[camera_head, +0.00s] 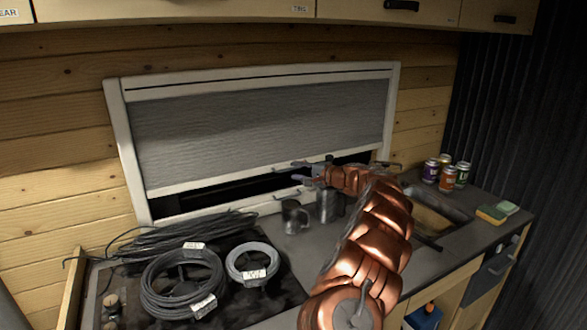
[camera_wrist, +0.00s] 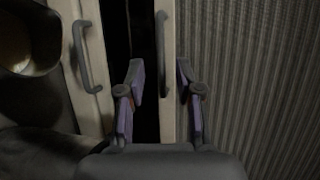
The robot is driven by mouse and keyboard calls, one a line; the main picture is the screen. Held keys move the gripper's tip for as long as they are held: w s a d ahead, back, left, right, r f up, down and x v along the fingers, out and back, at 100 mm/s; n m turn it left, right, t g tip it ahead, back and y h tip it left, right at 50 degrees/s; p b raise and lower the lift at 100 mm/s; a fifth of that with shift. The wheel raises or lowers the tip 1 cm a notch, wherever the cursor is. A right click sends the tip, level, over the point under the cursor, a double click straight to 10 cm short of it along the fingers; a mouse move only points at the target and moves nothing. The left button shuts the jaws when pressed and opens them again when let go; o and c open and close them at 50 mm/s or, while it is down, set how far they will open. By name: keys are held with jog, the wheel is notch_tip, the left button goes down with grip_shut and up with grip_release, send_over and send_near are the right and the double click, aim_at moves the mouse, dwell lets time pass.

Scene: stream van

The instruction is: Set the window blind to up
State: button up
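The window blind (camera_head: 255,125) is a grey pleated sheet drawn down over most of the white-framed window; a dark gap shows below it. It also shows in the wrist view (camera_wrist: 250,80). Its pale bottom rail (camera_head: 225,180) carries a dark handle (camera_wrist: 161,45). My gripper (camera_head: 308,174) is at this rail. In the wrist view my gripper (camera_wrist: 160,72) is open, its fingers on either side of the rail (camera_wrist: 168,95), just short of the handle. I cannot tell whether the fingers touch the rail.
A second handle (camera_wrist: 86,55) sits on the lower frame. A metal mug (camera_head: 294,216) and a metal canister (camera_head: 327,205) stand close below my gripper. Cable coils (camera_head: 183,283) lie left on the counter. Several cans (camera_head: 448,178) and the sink (camera_head: 433,216) are to the right.

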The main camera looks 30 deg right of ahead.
jog(key=shift+p+x, duration=0.3)
jog(key=shift+x, duration=0.85)
grip_shut()
